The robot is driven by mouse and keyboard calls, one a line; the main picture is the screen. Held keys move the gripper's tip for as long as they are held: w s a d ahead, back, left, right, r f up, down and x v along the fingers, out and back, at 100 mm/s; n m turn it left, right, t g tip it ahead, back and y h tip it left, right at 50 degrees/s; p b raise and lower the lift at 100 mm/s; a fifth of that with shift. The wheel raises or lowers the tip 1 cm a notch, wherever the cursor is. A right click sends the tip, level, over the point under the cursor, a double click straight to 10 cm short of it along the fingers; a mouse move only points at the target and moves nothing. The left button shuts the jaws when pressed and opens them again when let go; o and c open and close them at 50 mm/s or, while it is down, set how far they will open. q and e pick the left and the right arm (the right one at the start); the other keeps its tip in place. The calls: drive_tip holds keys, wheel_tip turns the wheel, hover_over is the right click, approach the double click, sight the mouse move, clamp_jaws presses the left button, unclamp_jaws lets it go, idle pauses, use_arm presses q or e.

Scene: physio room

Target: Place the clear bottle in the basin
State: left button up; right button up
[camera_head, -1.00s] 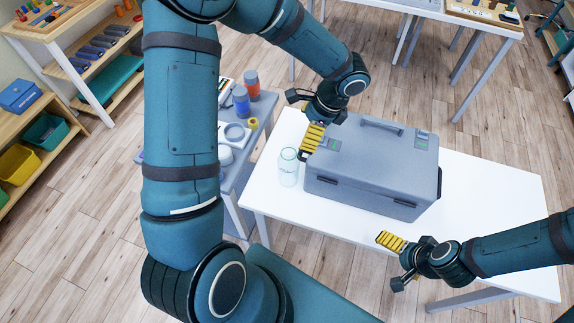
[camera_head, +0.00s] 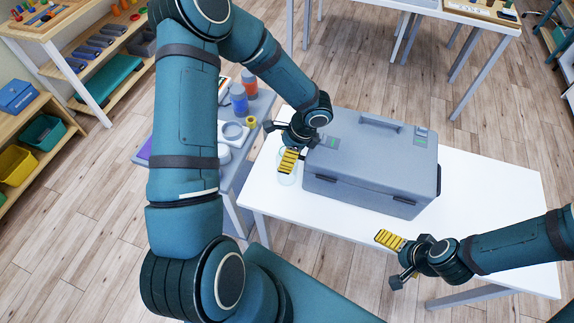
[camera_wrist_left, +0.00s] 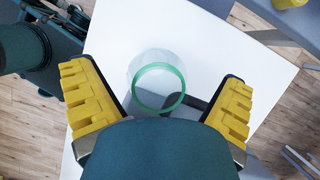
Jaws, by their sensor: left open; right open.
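The clear bottle (camera_head: 287,178) stands upright on the white table (camera_head: 274,205), left of the grey case. In the head view my left gripper (camera_head: 288,160) is above it and hides its upper part. In the left wrist view the bottle's green-tinted round rim (camera_wrist_left: 158,88) lies between the open yellow fingers of my left gripper (camera_wrist_left: 157,100), with a gap on both sides. My right gripper (camera_head: 394,256) is open and empty near the table's front edge. I cannot make out a basin in these frames.
A large grey case (camera_head: 370,180) with a top handle stands right beside the bottle. A grey side table (camera_head: 235,175) with blue and orange bottles, a yellow roll and a white ring is to the left. The white table's right part is clear.

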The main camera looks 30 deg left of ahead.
use_arm(q)
drive_tip(key=c, duration=1.6)
wheel_tip(320, 180, up, 18)
drive_tip(key=shift+f+p, duration=0.1)
drive_tip(key=shift+p, duration=0.75)
drive_tip(key=shift+s, duration=0.1)
